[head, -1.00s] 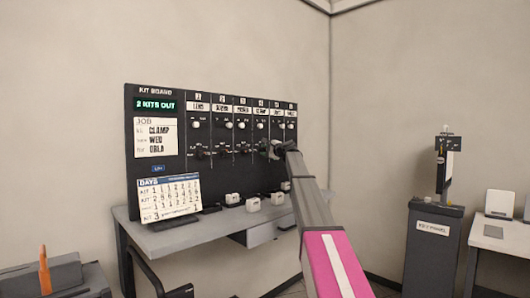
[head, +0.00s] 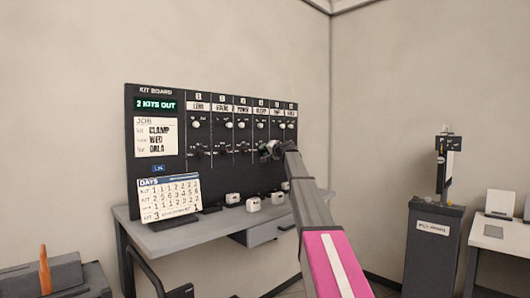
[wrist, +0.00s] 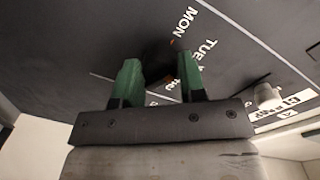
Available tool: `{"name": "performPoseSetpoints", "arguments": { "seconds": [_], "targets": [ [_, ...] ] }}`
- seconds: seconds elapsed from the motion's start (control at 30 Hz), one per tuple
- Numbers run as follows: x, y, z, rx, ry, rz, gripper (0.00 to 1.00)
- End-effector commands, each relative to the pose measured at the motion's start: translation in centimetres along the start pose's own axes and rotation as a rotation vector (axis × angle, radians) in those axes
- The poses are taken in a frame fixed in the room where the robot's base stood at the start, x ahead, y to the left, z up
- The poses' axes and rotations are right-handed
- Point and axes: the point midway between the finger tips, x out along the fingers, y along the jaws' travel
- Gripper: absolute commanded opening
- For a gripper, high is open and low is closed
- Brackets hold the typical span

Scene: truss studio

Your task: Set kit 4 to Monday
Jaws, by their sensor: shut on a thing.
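The kit board (head: 160,200) stands upright on a desk against the wall, with a row of numbered columns. My gripper (head: 268,150) is at the lower part of the column marked 4 (head: 260,104). In the wrist view my gripper (wrist: 160,63) has its green fingers on either side of a dark knob (wrist: 160,74) and is shut on it. White lettering around it reads MON (wrist: 184,22), TUE (wrist: 207,48), and further days partly hidden by the fingers. A small red mark shows near MON. The knob's exact pointing is too dark to tell.
A day calendar (head: 168,200) and several small white-topped blocks (head: 252,204) stand on the desk (head: 190,234) below the board. Neighbouring columns have their own knobs close by. A grey cabinet (head: 432,250) stands at the right. The screen reads "2 KITS OUT".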

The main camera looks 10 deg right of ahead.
Motion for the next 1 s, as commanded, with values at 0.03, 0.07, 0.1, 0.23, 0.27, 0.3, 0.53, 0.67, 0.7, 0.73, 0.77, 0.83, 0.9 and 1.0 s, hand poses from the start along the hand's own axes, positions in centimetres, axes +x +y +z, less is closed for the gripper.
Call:
{"name": "performPoseSetpoints", "arguments": {
  "seconds": [0.03, 0.07, 0.1, 0.23, 0.27, 0.3, 0.53, 0.67, 0.7, 0.73, 0.77, 0.83, 0.9, 1.0],
  "targets": [
    [-0.07, 0.01, 0.09, -0.038, 0.002, 0.001, 0.14],
    [-0.08, 0.01, 0.09, -0.064, 0.004, 0.001, 0.14],
    [-0.08, 0.02, 0.10, -0.095, 0.006, 0.002, 0.14],
    [-0.07, 0.05, 0.13, -0.188, 0.011, 0.003, 0.14],
    [-0.07, 0.05, 0.14, -0.206, 0.012, 0.003, 0.14],
    [-0.07, 0.06, 0.14, -0.229, 0.013, 0.003, 0.14],
    [-0.07, 0.09, 0.18, -0.325, 0.018, 0.004, 0.14],
    [-0.07, 0.10, 0.19, -0.352, 0.019, 0.005, 0.14],
    [-0.07, 0.11, 0.20, -0.357, 0.019, 0.005, 0.14],
    [-0.07, 0.11, 0.20, -0.360, 0.019, 0.005, 0.14],
    [-0.07, 0.11, 0.20, -0.362, 0.019, 0.005, 0.14],
    [-0.07, 0.12, 0.21, -0.365, 0.019, 0.005, 0.14],
    [-0.08, 0.12, 0.21, -0.367, 0.019, 0.005, 0.14],
    [-0.08, 0.12, 0.22, -0.367, 0.019, 0.005, 0.14]
  ]
}}
